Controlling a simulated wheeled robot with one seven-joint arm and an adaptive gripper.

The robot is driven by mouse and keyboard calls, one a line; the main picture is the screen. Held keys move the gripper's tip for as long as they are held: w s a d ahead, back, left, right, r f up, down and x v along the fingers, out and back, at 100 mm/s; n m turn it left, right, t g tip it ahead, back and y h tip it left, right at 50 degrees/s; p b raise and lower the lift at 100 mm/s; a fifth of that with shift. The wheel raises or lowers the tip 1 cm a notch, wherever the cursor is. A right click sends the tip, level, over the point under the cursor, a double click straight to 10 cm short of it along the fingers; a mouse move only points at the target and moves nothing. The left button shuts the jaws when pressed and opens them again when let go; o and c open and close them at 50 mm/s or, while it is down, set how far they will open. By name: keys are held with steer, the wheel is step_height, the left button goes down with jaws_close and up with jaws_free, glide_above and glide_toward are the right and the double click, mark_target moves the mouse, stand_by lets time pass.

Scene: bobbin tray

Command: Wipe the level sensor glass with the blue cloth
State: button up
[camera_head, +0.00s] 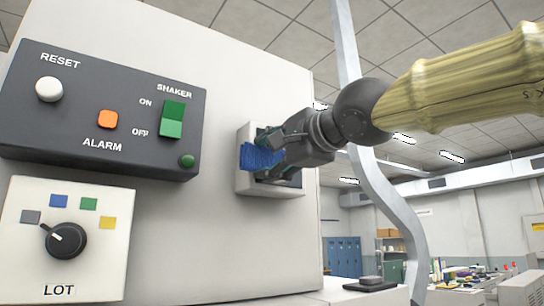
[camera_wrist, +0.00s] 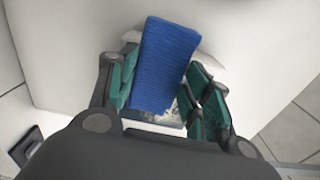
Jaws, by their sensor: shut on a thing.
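The blue cloth (camera_head: 258,157) is held between the fingers of my gripper (camera_head: 268,150), in front of a white-framed unit (camera_head: 243,180) on the machine's front panel. In the wrist view the blue cloth (camera_wrist: 165,62) is a folded pad between the green-padded fingers of my gripper (camera_wrist: 160,88). A small part of a pale, speckled surface (camera_wrist: 170,115) shows below the cloth. The sensor glass is mostly hidden behind the cloth and fingers. I cannot tell whether the cloth touches it.
A dark control box (camera_head: 100,110) with a reset button, alarm light and shaker switch (camera_head: 172,118) is left of my gripper. A white LOT panel with a knob (camera_head: 66,240) is below it. A bent grey post (camera_head: 385,205) stands to the right.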

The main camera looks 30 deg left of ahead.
steer(key=shift+x, duration=1.05)
steer(key=shift+p, duration=0.3)
steer(key=shift+w+d+r+p, duration=0.15)
steer(key=shift+w+d+p, duration=0.05)
steer(key=shift+w+p, duration=0.25)
steer(key=shift+w+d+p, duration=0.3)
steer(key=shift+w+p, duration=0.15)
steer(key=shift+w, duration=0.15)
steer(key=shift+w+d+p, duration=0.3)
steer(key=shift+w+p, duration=0.15)
steer(key=shift+w, duration=0.15)
steer(key=shift+w+d+p, duration=0.25)
steer(key=shift+w+p, duration=0.6)
steer(key=w, duration=0.1)
steer(key=w+d, duration=0.1)
steer(key=w, duration=0.1)
steer(key=w+d, duration=0.1)
steer(key=w, duration=0.1)
steer(key=shift+w, duration=0.1)
